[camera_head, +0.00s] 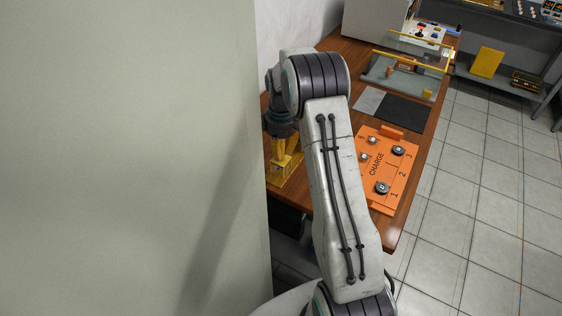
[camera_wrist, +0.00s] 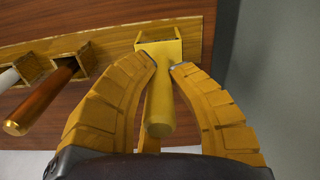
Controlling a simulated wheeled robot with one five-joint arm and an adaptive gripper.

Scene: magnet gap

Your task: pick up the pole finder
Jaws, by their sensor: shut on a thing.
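The pole finder, seen as a yellow round handle (camera_wrist: 160,112), sits in a yellow square holder (camera_wrist: 173,29) in the wrist view. My gripper (camera_wrist: 165,62) has its yellow fingers on both sides of the handle, closed in on it close to the holder. The far end of the tool is hidden in the holder. In the head view my gripper (camera_head: 285,163) is low at the left side of the wooden bench, and my arm hides most of what it holds.
A copper rod (camera_wrist: 42,101) and a pale rod (camera_wrist: 9,78) sit in holders to the left. An orange CHARGE board (camera_head: 377,190) with dark round pieces lies on the bench (camera_head: 401,230). A grey cabinet (camera_head: 130,150) fills the left; tiled floor is clear at right.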

